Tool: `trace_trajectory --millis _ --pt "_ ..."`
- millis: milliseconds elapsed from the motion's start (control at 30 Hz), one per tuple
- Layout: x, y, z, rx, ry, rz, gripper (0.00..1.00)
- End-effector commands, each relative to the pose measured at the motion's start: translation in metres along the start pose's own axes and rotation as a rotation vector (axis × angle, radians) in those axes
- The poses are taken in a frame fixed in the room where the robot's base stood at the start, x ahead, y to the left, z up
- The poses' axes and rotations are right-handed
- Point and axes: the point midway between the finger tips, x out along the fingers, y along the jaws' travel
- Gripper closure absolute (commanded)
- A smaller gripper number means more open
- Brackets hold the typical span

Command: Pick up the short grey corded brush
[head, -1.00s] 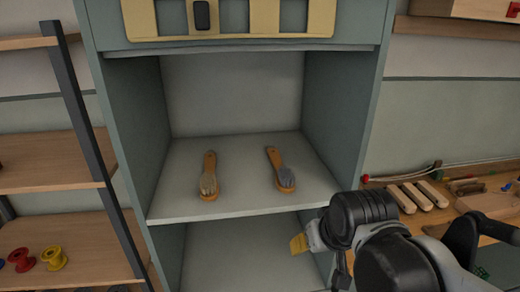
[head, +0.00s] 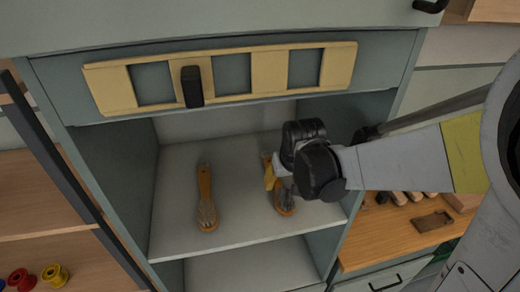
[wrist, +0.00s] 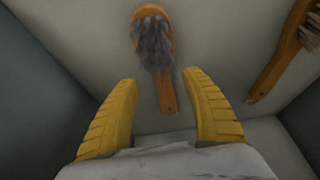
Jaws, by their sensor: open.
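A brush with grey bristles and an orange-brown wooden handle (head: 285,204) lies bristles up on the cabinet shelf, partly hidden behind my arm. In the wrist view the grey brush (wrist: 153,42) lies ahead, its handle end pointing back between my fingers. My gripper (head: 269,178) is over this brush, with its yellow fingers apart. In the wrist view my gripper (wrist: 160,80) is open and empty, one finger on each side of the handle. I cannot make out a cord.
A second brush with pale bristles (head: 206,205) lies on the shelf (head: 175,232) to the left; it shows at the right of the wrist view (wrist: 284,50). Cabinet side walls and a yellow slotted rail (head: 220,77) bound the opening. A wooden bench (head: 400,232) stands to the right.

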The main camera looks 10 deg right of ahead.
Motion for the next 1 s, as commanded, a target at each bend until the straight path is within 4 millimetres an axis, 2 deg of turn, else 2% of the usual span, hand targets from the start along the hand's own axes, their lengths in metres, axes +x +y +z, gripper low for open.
trace_trajectory --millis 200,300,567,767,1000 --pt "0.035 -0.002 -0.008 0.0 0.0 0.0 0.44" --pt "0.044 -0.002 -0.008 0.0 0.001 0.0 0.44" --pt "0.046 -0.002 -0.008 0.0 0.001 0.0 0.44" --pt "0.046 -0.002 -0.009 0.0 0.001 0.0 1.0" --pt "0.046 -0.002 -0.008 0.0 0.0 0.0 1.0"
